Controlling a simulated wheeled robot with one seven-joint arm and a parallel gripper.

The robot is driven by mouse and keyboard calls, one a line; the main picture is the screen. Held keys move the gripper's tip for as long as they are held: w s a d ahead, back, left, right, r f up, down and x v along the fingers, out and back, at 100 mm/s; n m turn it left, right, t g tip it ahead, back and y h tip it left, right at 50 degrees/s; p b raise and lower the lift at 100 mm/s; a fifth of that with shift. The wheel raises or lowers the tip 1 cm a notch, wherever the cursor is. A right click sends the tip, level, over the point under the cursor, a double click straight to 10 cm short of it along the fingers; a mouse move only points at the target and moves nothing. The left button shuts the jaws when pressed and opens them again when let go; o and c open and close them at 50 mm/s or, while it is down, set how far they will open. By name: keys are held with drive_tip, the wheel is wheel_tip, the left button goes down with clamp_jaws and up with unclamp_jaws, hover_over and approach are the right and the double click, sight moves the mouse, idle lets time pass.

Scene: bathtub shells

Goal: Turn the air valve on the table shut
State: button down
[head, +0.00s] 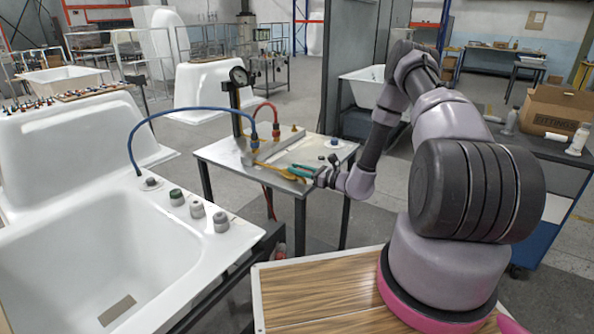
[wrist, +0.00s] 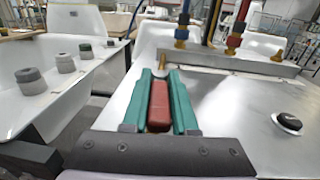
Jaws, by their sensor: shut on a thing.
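The air valve's lever (head: 270,167) shows yellow in the head view, low over the metal table (head: 228,152), running from the hose fittings toward my gripper (head: 302,172). In the wrist view my gripper (wrist: 160,105) has its two teal fingers closed on either side of a red handle grip (wrist: 159,108), which I take to be the valve's handle. A small brass piece (wrist: 163,62) stands just beyond the fingertips. The valve's body is largely hidden, and I cannot tell its exact turn angle.
A blue hose (head: 165,113) and a red hose (head: 268,104) rise near the pressure gauge (head: 239,76). A black knob (wrist: 287,122) sits on the table to the right. A white bathtub shell (head: 120,235) stands close on the left. The table's right part is mostly bare.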

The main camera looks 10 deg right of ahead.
drive_tip(key=n+g+y, duration=0.1)
drive_tip(key=g, duration=0.1)
drive_tip(key=w+n+g+y, duration=0.1)
drive_tip(key=n+g, duration=0.1)
drive_tip(key=n+g+y, duration=0.1)
drive_tip(key=n+g, duration=0.1)
drive_tip(key=shift+w+d+g+y, duration=0.15)
drive_tip(key=shift+d+g+y, duration=0.15)
drive_tip(key=shift+d, duration=0.05)
drive_tip(key=shift+w+n+g+y, duration=0.2)
drive_tip(key=shift+n+g, duration=0.55)
drive_tip(key=shift+g, duration=0.4)
drive_tip(key=shift+w+n+g+y, duration=0.15)
drive_tip(key=shift+n+g, duration=0.55)
drive_tip(key=shift+g, duration=0.5)
drive_tip(key=shift+w+n+g+y, duration=0.1)
drive_tip(key=shift+w+n+g, duration=0.1)
drive_tip(key=shift+n+g, duration=0.75)
drive_tip(key=shift+g, duration=0.6)
drive_tip(key=c, duration=0.7)
unclamp_jaws()
drive_tip(key=d, duration=0.3)
drive_tip(key=w+d, duration=0.1)
drive_tip(key=d, duration=0.6)
drive_tip(key=shift+w+d, duration=0.3)
